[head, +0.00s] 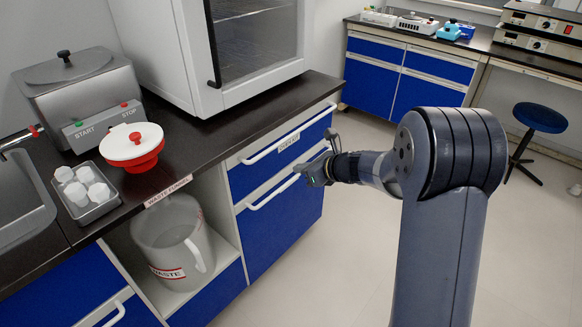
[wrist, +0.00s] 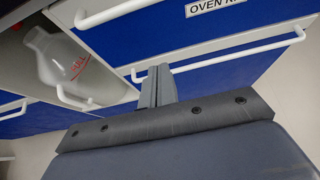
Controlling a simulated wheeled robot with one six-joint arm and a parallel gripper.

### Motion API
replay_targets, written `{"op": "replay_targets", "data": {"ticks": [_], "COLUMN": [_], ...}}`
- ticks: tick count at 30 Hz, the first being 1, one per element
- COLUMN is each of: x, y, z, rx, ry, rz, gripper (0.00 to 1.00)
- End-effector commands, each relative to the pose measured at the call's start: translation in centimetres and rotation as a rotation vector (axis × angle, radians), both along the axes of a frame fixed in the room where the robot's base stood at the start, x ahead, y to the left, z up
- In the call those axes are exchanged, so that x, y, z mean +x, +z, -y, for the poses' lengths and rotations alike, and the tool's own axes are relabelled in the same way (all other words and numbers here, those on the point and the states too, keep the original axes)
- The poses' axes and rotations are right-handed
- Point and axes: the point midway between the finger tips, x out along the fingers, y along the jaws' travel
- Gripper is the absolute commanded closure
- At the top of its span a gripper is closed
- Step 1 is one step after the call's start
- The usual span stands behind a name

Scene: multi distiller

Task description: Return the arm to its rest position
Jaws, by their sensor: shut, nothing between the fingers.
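My arm stands at the right of the head view, bent at a dark ribbed joint and reaching left. My gripper (head: 308,173) is at its end, in front of the blue drawers (head: 277,178) and close to their white handles in the picture. I cannot tell whether it touches them. In the wrist view my gripper (wrist: 157,78) shows its two fingers together, shut and empty, with a white drawer handle (wrist: 240,55) behind them.
A grey waste jug (head: 172,243) stands in an open cubby. On the dark counter are a metal bath (head: 88,97), a red and white funnel (head: 132,146) and a tray of white bottles (head: 102,207). A white oven (head: 190,50) stands behind. The floor (head: 345,250) is clear; a blue stool (head: 540,117) is far right.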

Motion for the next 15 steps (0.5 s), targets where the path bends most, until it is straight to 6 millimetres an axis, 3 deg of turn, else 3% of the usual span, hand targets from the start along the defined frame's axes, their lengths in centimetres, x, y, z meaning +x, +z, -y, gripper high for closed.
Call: {"op": "replay_targets", "data": {"ticks": [15], "x": [-0.58], "y": [0.45], "z": [0.74], "rx": [-0.001], "ry": [0.001], "rz": [-0.001], "gripper": [1.00]}}
